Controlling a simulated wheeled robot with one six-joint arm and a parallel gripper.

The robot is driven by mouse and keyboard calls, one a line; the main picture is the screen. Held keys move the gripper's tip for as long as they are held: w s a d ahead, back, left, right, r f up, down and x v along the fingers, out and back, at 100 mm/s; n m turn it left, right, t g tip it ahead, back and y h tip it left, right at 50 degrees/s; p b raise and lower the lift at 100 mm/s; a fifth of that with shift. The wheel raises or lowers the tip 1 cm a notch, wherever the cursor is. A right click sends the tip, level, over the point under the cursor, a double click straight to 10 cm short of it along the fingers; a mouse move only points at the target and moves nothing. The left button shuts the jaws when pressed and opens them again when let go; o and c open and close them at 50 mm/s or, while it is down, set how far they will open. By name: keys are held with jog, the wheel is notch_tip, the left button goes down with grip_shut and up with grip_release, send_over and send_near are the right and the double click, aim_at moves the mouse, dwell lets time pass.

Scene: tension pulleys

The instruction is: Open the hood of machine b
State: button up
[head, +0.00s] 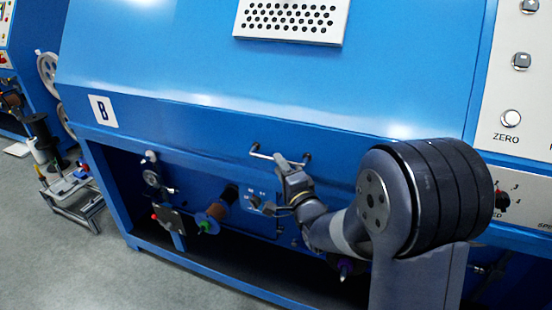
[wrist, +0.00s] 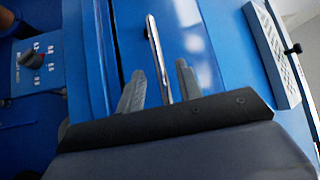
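Below the hood is an open bay with spools (head: 212,215) and pulleys (head: 152,178). A control panel with buttons (head: 510,118) is at the right. A small cart (head: 75,190) stands on the grey floor at the left. A perforated vent plate (head: 291,20) is on the hood.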

jog(key=shift+x, duration=1.8)
jog(key=shift+c, duration=0.2)
grip_shut()
